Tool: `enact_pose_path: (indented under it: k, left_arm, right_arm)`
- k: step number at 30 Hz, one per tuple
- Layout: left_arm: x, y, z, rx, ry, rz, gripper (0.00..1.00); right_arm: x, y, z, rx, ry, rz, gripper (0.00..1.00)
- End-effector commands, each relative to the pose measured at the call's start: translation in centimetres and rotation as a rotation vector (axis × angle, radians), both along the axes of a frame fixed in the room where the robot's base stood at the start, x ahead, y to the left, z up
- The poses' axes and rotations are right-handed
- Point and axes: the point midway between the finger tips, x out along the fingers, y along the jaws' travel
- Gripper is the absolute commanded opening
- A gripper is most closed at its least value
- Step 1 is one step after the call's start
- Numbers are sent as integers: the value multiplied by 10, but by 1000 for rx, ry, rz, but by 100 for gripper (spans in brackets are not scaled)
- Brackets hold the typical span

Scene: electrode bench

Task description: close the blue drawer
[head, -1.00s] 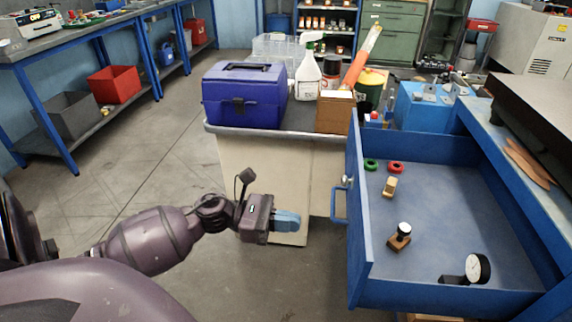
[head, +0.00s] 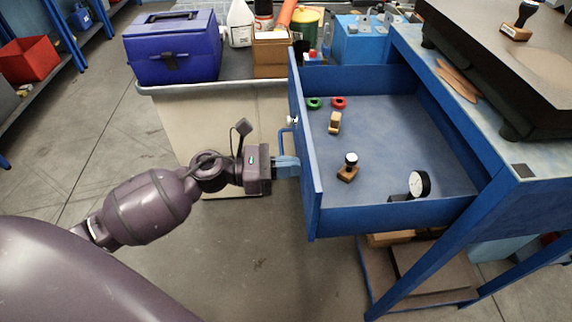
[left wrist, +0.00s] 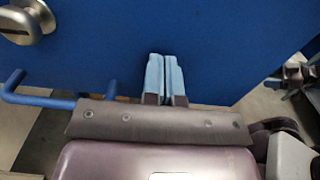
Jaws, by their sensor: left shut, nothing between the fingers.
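The blue drawer (head: 312,180) is pulled out of the blue bench toward the left in the head view. Its front panel fills most of the left wrist view (left wrist: 220,50). Its blue bar handle (head: 282,138) and a metal lock knob (left wrist: 28,24) are on the front; the handle also shows at the left of the wrist view (left wrist: 40,100). My left gripper (head: 296,167) is shut and empty, its light-blue fingers (left wrist: 165,62) pointing at the panel beside the handle. The fingertips are at or very near the panel; I cannot tell contact for certain.
The drawer holds a green ring (head: 314,103), a red ring (head: 339,102), a wooden block (head: 334,122), a stamp (head: 348,168) and a dial gauge (head: 419,184). A cart with a blue toolbox (head: 172,50) stands behind my left arm.

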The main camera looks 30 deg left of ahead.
Motion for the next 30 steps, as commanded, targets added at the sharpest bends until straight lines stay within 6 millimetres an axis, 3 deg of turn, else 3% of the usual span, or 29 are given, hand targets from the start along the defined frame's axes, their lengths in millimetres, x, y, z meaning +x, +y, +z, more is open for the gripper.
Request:
enact_pose_path:
  k: [8,14,30]
  left_arm:
    - [2,-3,0,0,-1,0,0]
    - [12,-18,2,-1,-4,-2,0]
    - [66,-99,2,-1,-4,-3,0]
  right_arm:
    - [-2,-1,-1,-1,6,-1,74]
    - [-1,0,1,-1,0,-1,74]
    - [3,1,10,1,-19,1,74]
